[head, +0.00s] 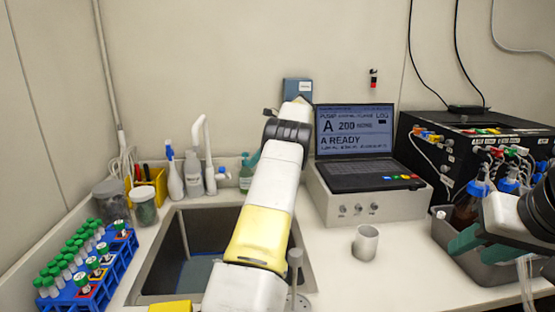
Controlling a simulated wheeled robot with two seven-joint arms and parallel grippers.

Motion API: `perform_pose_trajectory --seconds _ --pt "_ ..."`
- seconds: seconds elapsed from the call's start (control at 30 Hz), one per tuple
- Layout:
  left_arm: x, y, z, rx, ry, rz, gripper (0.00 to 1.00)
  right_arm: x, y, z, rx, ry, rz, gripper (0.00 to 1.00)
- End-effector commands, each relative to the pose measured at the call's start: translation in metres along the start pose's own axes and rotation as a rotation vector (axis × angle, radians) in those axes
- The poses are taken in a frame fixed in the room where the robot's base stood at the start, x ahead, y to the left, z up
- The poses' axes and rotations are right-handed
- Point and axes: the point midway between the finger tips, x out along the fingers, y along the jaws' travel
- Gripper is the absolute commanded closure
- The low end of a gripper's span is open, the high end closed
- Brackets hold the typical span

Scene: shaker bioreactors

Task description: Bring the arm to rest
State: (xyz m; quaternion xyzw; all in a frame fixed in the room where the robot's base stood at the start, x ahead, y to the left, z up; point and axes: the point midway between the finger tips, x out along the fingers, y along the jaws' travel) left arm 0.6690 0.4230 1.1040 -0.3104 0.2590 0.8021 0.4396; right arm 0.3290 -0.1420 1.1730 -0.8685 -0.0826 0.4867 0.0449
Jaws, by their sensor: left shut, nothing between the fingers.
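My left arm (262,215), white with a yellow band, reaches up from the bottom middle across the sink to a dark wrist joint near the back wall. My right gripper (478,247) comes in from the right edge, with teal fingers over the grey bin at the right. Whether its fingers are apart or closed on something is unclear.
A sink (155,262) lies under my left arm. A blue tube rack (112,263) stands left, spray bottles (174,178) behind. A laptop (355,140) sits on a grey box. A metal cup (365,242) stands on clear counter. A grey bin (447,262) holds bottles at right.

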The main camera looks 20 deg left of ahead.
Motion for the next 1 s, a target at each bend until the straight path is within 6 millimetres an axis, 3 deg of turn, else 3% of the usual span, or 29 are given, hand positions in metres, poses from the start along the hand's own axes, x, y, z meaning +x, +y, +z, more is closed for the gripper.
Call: perform_pose_trajectory --seconds 0.37,0.57,0.77,1.0 --pt "-0.010 -0.001 0.000 -0.002 0.004 -0.001 1.00 0.000 0.000 0.000 0.000 0.000 0.000 0.61" --pt "-0.025 0.011 0.016 -0.068 0.078 -0.036 1.00 0.000 0.000 0.000 0.000 0.000 0.000 0.61" --pt "-0.051 0.045 0.033 -0.207 0.250 -0.096 1.00 0.000 0.000 0.000 0.000 0.000 0.000 0.61" --pt "-0.080 0.104 0.040 -0.379 0.477 -0.141 1.00 0.000 0.000 0.000 0.000 0.000 0.000 0.61"
